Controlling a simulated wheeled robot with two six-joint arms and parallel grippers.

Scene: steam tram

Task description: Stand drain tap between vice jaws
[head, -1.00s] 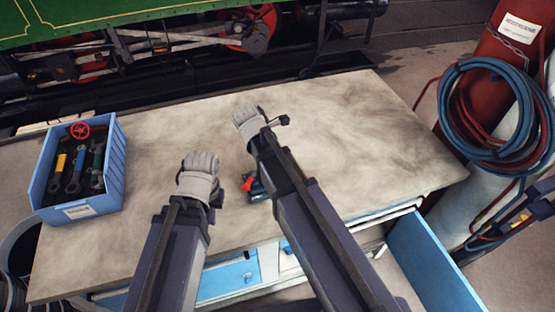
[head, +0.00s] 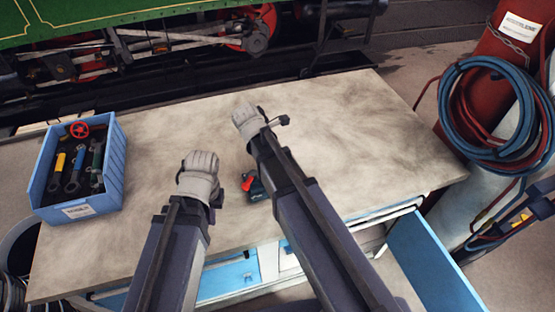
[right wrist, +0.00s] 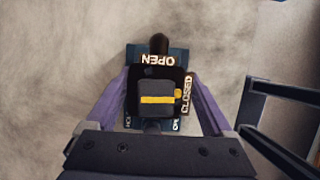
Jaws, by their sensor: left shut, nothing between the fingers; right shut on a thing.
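My right gripper (head: 248,120) is over the middle of the bench. In the right wrist view its two purple fingers are shut on a dark piece with a grey block and a yellow band (right wrist: 157,100), which I take for the drain tap. Behind it are a blue body marked OPEN (right wrist: 150,57) and a plate marked CLOSED (right wrist: 188,88), probably the vice. In the head view a blue thing with a red part (head: 248,182), perhaps the vice, is half hidden by my right arm. Whether the tap touches it is unclear. My left gripper (head: 200,178) is shut and empty to the left.
A blue bin (head: 113,165) with several tools and a red handwheel stands on the bench's left end. The bench top (head: 350,140) is clear to the right. A blue drawer (head: 425,255) is open at front right. Gas cylinders with coiled hoses (head: 495,110) stand beyond the right edge.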

